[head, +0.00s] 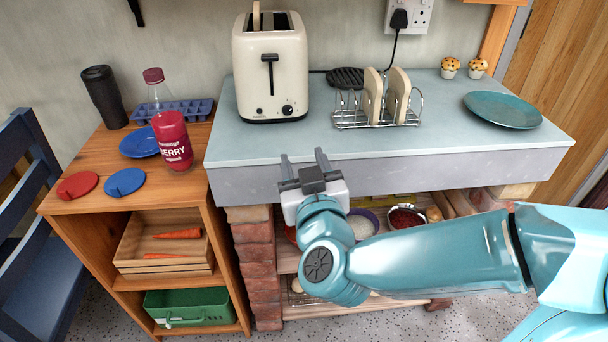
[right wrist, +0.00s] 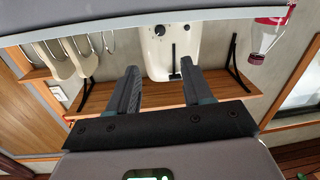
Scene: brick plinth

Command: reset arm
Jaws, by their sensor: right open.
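My right gripper (head: 304,163) is open and empty in front of the front edge of the grey counter (head: 330,148). Its arm comes in from the right. Its two dark fingers also show apart in the right wrist view (right wrist: 157,88), with nothing between them. A cream toaster (head: 270,75) stands on the counter behind the gripper, with a slice of bread in its top. The toaster shows upside down in the right wrist view (right wrist: 170,50). My left gripper is in neither view.
A toast rack (head: 378,115) with bread slices and a teal plate (head: 503,109) stand on the counter. A wooden shelf unit at left carries a berry bottle (head: 173,142), a black tumbler (head: 104,97) and a blue plate (head: 139,144). Bowls sit on shelves below the counter, partly behind my arm.

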